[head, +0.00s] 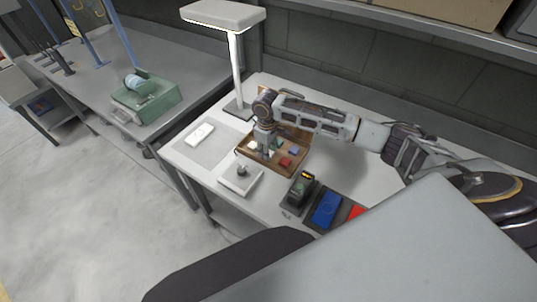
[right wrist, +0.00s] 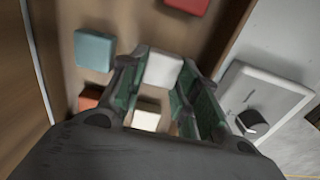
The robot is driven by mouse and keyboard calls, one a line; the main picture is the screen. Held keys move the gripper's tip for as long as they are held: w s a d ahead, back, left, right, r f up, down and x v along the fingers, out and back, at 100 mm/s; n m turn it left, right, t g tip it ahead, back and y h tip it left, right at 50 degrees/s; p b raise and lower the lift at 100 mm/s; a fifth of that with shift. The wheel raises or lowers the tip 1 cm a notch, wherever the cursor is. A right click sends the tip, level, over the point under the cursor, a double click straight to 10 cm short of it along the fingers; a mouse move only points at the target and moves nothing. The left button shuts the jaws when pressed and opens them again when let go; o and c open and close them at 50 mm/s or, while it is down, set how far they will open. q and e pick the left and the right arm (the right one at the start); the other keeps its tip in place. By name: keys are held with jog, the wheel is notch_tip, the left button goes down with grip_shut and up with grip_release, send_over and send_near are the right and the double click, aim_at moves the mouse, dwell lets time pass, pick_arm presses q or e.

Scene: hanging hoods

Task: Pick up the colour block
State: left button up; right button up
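My right gripper (head: 264,154) points down into a brown wooden tray (head: 299,166) on the white table. In the right wrist view, its two fingers (right wrist: 163,62) stand on either side of a white block (right wrist: 162,69). The block nearly fills the gap at the fingertips; whether they press on it I cannot tell. A cream block (right wrist: 146,116) shows nearer the palm, partly hidden. A teal block (right wrist: 94,50), a red block (right wrist: 188,4) and an orange-red block (right wrist: 89,98) lie around them. The head view also shows a blue-violet block (head: 294,151). My left gripper is not in view.
A white box with a dark knob (head: 240,178) stands beside the tray. A dark device (head: 299,188) and a blue item (head: 326,209) lie nearer me. A lamp (head: 236,70) rises behind the tray. Table surface right of the tray is clear.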

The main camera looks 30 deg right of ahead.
jog(key=c, duration=0.3)
jog(key=shift+r, duration=5)
